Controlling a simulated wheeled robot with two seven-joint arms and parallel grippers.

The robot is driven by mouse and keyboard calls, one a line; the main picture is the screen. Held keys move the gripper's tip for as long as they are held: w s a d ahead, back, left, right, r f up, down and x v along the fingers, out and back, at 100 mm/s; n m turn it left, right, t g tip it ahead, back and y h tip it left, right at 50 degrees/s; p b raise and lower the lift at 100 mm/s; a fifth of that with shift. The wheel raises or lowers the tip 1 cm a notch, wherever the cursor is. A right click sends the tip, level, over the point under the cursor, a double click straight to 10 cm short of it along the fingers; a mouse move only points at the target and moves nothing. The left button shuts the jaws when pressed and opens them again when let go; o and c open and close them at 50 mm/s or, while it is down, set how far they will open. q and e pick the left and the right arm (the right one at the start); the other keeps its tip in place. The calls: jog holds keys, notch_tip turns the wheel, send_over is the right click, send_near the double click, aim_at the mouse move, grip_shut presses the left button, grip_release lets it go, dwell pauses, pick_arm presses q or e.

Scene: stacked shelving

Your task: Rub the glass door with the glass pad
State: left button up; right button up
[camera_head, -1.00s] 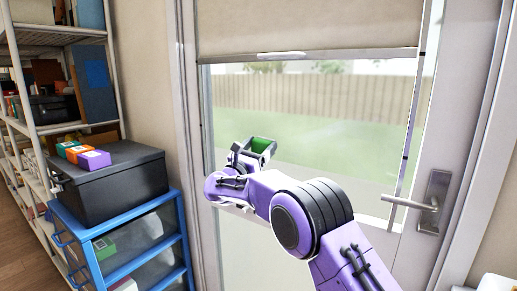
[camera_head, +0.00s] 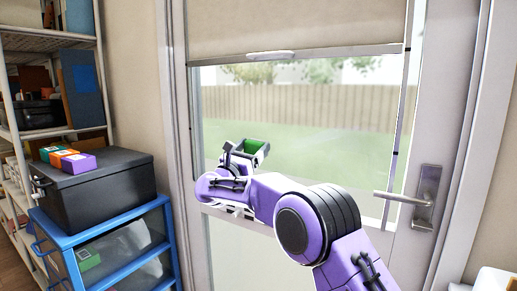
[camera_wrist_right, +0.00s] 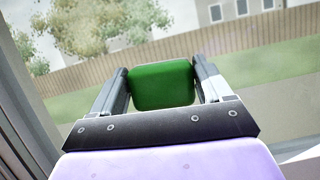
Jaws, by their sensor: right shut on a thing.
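The glass door (camera_head: 320,110) fills the middle of the head view, with a grey frame, a blind over its top and a lever handle (camera_head: 423,200) at the right. My right gripper (camera_head: 247,149) is in front of the lower left part of the glass. It is shut on the green glass pad (camera_head: 254,145). In the right wrist view the pad (camera_wrist_right: 162,86) sits between the two fingers, with the glass and the garden beyond it. I cannot tell whether the pad touches the glass. My left gripper is not in view.
A black box (camera_head: 95,190) with small coloured boxes (camera_head: 67,160) on its lid stands on a blue-framed drawer unit (camera_head: 110,240) left of the door. White shelving (camera_head: 55,40) stands further left. A beige blind (camera_head: 290,25) covers the glass top.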

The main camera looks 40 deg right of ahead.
jog(key=shift+w+a, duration=0.2)
jog(key=shift+w, duration=0.3)
jog(key=shift+s+a+f+b, duration=0.1)
jog(key=shift+a+f+b, duration=0.05)
jog(key=shift+a+b, duration=0.15)
jog(key=a+b, duration=0.1)
jog(key=s+a+b, duration=0.1)
jog(key=a, duration=0.1)
jog(key=shift+s+a+b, duration=0.3)
jog(key=shift+a+b, duration=0.05)
jog(key=shift+b, duration=0.05)
jog(key=shift+s+a, duration=0.3)
jog(key=shift+a, duration=0.35)
jog(key=shift+b, duration=0.3)
